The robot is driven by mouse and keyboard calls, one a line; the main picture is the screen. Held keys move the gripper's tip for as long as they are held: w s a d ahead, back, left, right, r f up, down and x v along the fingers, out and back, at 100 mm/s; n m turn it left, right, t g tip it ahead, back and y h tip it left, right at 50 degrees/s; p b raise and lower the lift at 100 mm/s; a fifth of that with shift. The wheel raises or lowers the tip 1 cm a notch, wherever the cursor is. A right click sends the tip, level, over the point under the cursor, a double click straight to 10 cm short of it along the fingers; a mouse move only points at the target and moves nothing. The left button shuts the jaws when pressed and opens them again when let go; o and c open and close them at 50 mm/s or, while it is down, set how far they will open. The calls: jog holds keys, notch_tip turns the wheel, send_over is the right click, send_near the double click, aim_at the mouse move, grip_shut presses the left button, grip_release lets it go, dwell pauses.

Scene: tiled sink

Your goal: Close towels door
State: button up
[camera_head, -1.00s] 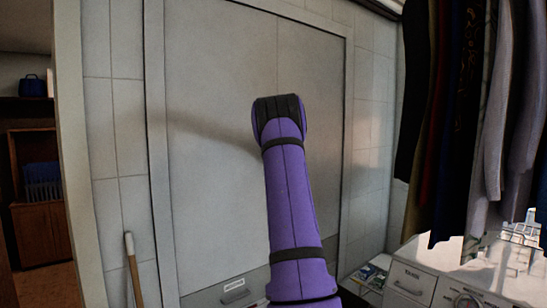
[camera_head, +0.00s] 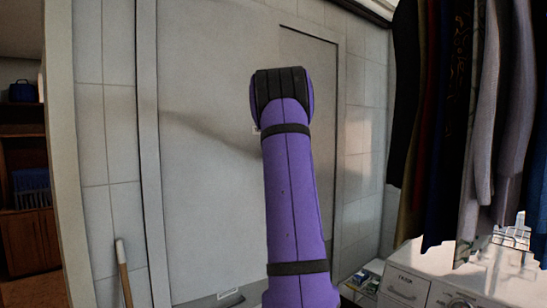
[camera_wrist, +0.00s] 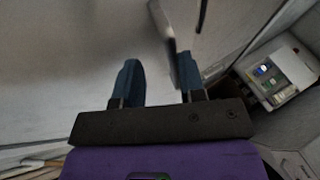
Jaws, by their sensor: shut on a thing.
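Tall pale grey cabinet doors (camera_head: 205,180) fill the middle of the head view, and my arm hides part of them. A small white label shows beside my arm, too small to read. In the wrist view, my gripper (camera_wrist: 158,82) has its two blue fingers close to the grey door surface (camera_wrist: 75,50). A pale bar, which looks like a door handle (camera_wrist: 166,32), runs down to the right finger, and my gripper is shut on it. The contact is partly hidden. In the head view, my arm hides the fingers.
Dark and pale clothes (camera_head: 465,120) hang at the right. White drawers (camera_head: 405,286) stand below them. A labelled lower drawer front shows under the doors. A wooden pole (camera_head: 123,272) leans at the left, near an opening to a room with shelves.

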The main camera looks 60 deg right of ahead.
jog(key=s+a+r, duration=0.2)
jog(key=s, duration=0.3)
jog(key=s+a+r, duration=0.2)
jog(key=s+r, duration=0.1)
jog(key=s, duration=0.2)
jog(key=shift+s, duration=0.35)
dwell(1.0)
dwell(0.3)
